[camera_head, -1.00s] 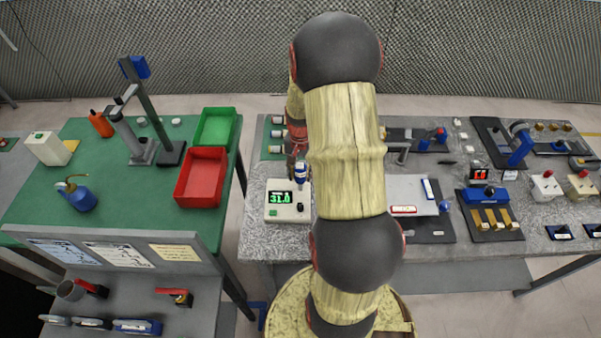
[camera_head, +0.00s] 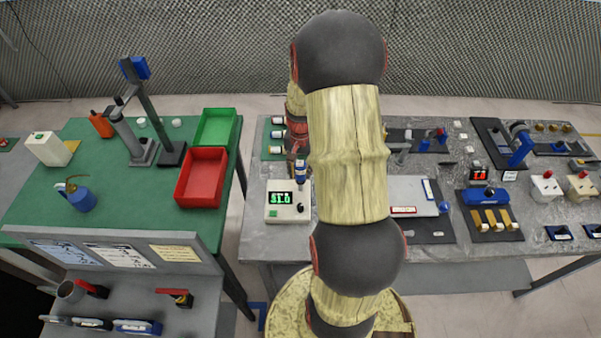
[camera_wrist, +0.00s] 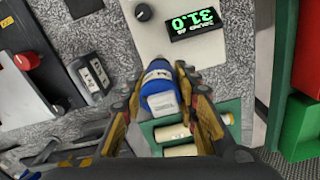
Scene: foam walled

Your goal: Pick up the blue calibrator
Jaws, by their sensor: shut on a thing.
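The blue calibrator (camera_wrist: 158,92) is a short blue cylinder with a pale label, seen in the wrist view between my fingers. In the head view a small blue part of it (camera_head: 300,172) shows just behind the white meter box, left of my arm. My gripper (camera_wrist: 160,78) has a finger on each side of the calibrator and is shut on it. The calibrator's far end points at the white meter box (camera_wrist: 150,35). I cannot tell whether it touches the box or the bench. My arm hides part of this spot in the head view.
The meter box (camera_head: 288,212) has a green-lit display and black knob. Cream cylinders on a green mat (camera_wrist: 175,140) lie close beside my fingers. A small grey switch box (camera_wrist: 90,75) stands to the left. Red (camera_head: 203,160) and green (camera_head: 216,112) trays sit on the left table.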

